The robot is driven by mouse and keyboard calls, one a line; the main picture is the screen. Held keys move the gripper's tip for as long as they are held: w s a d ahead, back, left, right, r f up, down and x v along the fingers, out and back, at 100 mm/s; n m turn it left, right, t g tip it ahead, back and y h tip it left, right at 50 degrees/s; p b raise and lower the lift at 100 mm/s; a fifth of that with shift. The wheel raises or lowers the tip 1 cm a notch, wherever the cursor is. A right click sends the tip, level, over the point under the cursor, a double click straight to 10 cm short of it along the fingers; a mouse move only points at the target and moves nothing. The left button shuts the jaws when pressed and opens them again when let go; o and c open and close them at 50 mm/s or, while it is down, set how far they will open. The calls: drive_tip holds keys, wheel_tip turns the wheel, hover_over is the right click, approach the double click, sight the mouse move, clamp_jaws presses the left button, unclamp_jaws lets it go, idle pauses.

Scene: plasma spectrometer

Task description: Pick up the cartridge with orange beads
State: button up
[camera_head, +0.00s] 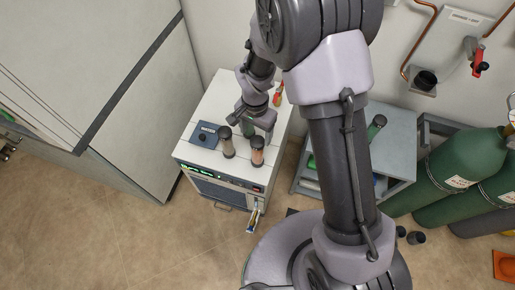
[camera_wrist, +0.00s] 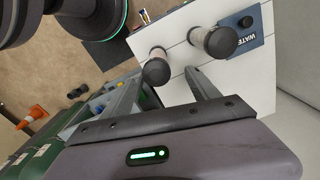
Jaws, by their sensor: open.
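The cartridge with orange beads (camera_head: 257,152) stands upright with a dark cap on the white cabinet's top, near its front edge. In the wrist view it is the left one of two dark-capped cartridges (camera_wrist: 157,69), seen mostly end-on. My gripper (camera_head: 255,120) is open and empty, just behind that cartridge in the head view. In the wrist view its two fingers (camera_wrist: 130,98) are spread wide, and the orange cartridge lies just beyond the fingertips. A cartridge with pale beads (camera_head: 228,142) stands to the left, and also shows in the wrist view (camera_wrist: 218,42).
A red item (camera_head: 278,94) is at the cabinet's back right. A green cartridge (camera_head: 376,126) stands on the grey cart (camera_head: 397,142). Green gas cylinders (camera_head: 450,172) stand at right.

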sight(257, 152)
wheel_tip(257, 152, down, 3)
drive_tip(key=shift+b, duration=0.3)
drive_tip(key=f+b, duration=0.1)
drive_tip(key=f, duration=0.2)
drive_tip(key=f+b, duration=0.1)
drive_tip(key=f, duration=0.1)
drive_tip(key=shift+s+d+f+b, duration=0.1)
drive_tip(key=shift+d+f+b, duration=0.15)
drive_tip(key=shift+b, duration=0.1)
drive_tip(key=shift+r, duration=0.15)
drive_tip(key=shift+c, duration=0.9)
clamp_jaws()
